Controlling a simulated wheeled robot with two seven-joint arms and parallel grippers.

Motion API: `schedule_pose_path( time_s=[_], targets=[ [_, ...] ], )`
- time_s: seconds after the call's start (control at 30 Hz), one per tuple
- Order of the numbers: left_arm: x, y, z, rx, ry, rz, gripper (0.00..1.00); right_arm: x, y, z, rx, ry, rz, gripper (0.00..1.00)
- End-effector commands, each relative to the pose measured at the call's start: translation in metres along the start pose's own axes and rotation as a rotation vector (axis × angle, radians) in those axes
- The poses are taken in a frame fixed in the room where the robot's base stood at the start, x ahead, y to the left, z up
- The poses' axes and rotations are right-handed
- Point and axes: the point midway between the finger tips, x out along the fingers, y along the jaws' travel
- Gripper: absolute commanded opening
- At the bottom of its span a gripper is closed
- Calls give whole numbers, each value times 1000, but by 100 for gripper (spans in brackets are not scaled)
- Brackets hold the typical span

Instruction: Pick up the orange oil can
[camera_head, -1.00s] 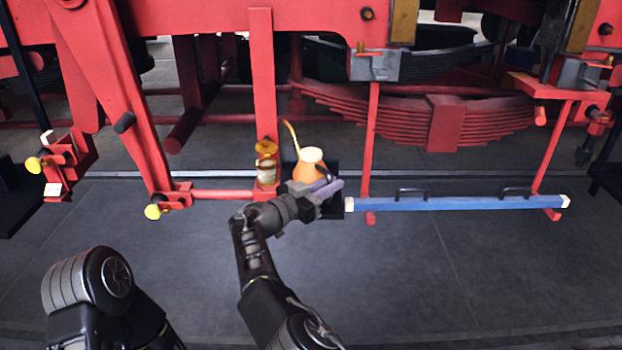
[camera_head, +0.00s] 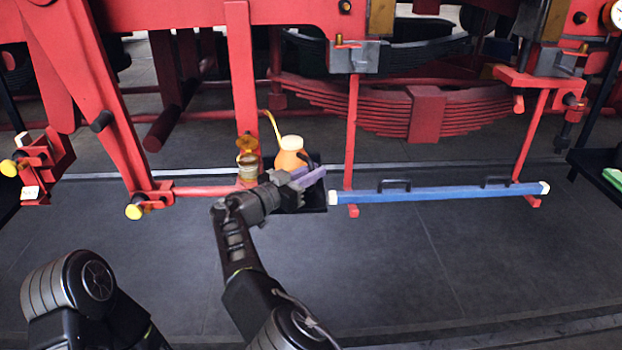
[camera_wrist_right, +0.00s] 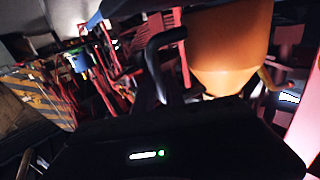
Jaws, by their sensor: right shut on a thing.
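The orange oil can (camera_head: 289,160) has a pale top and a thin yellow spout slanting up to the left. It stands upright at or just above a small black tray (camera_head: 316,208); I cannot tell whether its base is clear of it. My right gripper (camera_head: 308,178), with purple fingers, is shut on the can's black handle, at the can's right side. In the right wrist view the orange body (camera_wrist_right: 232,50) fills the upper right, beside the black handle (camera_wrist_right: 158,62). My left gripper is out of view.
A jar with an amber lid (camera_head: 247,160) stands close left of the can, before a red post (camera_head: 242,80). A blue bar (camera_head: 440,193) with black handles lies to the right. Red machine frames and a leaf spring (camera_head: 425,110) are behind. The floor in front is clear.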

Motion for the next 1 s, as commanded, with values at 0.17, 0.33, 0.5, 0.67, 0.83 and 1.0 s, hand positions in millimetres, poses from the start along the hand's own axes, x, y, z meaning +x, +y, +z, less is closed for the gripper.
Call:
schedule_pose_path(
  time_s=[0.17,0.33,0.5,0.67,0.83,1.0],
  targets=[
    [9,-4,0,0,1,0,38,-4,2,-20,2,3,-1,0],
    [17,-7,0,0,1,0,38,-18,18,-19,2,3,0,0],
    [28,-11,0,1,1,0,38,-42,45,-18,2,2,-2,0],
    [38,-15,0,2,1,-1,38,-70,76,-18,3,2,-4,0],
    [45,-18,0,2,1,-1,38,-97,108,-19,3,2,-3,0],
    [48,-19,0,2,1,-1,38,-113,127,-20,3,2,-2,0]
  ],
)
